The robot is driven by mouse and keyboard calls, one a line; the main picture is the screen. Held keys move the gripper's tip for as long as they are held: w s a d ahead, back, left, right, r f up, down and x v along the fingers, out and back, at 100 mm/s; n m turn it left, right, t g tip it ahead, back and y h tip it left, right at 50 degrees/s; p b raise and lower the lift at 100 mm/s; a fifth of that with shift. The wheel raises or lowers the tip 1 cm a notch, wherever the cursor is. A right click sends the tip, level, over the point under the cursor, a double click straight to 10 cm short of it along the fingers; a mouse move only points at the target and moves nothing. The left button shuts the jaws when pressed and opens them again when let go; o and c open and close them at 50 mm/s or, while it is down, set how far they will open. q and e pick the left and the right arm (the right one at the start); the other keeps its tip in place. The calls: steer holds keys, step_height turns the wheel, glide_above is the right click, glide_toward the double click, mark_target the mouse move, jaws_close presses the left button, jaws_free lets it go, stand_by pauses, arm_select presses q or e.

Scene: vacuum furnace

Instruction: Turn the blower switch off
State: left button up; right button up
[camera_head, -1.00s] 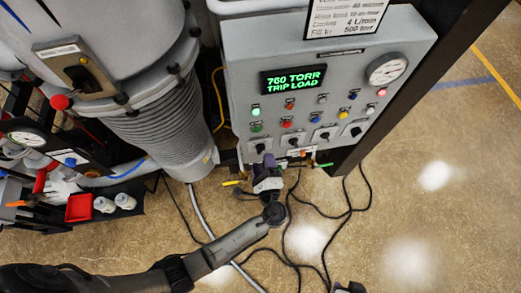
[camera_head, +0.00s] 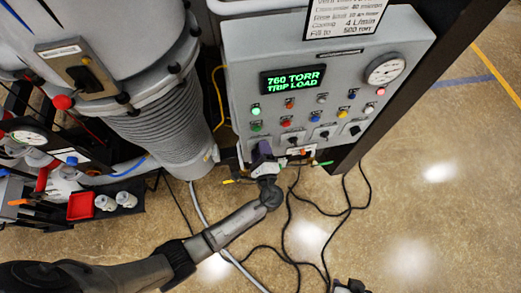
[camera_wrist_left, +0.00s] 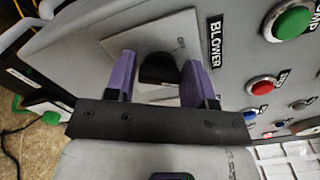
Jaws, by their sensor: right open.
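The blower switch (camera_wrist_left: 157,68) is a black knob on a pale square plate, beside the BLOWER label (camera_wrist_left: 215,42) in the left wrist view. My left gripper (camera_wrist_left: 160,80) has its two purple fingers on either side of the knob, with gaps visible, so it is open around it. In the head view my left gripper (camera_head: 262,150) is at the lower left corner of the grey control panel (camera_head: 240,75) and hides the switch. Only a dark tip of my right gripper (camera_head: 350,286) shows at the bottom edge.
Several similar black knobs, such as one (camera_head: 324,134), sit to the right along the panel's lower edge. Coloured buttons and lamps (camera_head: 287,122) are above, under the green display (camera_head: 292,80). The ribbed furnace column (camera_head: 165,135) stands close on the left. Cables lie on the floor.

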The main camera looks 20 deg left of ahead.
arm_select(q)
steer(key=c, duration=0.5)
steer(key=n+b, duration=0.4)
steer(key=b, duration=0.1)
steer(key=n+b, duration=0.4)
steer(key=b, duration=0.2)
steer(key=n+b, duration=0.4)
steer(key=b, duration=0.2)
steer(key=shift+f, duration=0.25)
steer(key=o, duration=0.9)
steer(key=shift+r, duration=0.1)
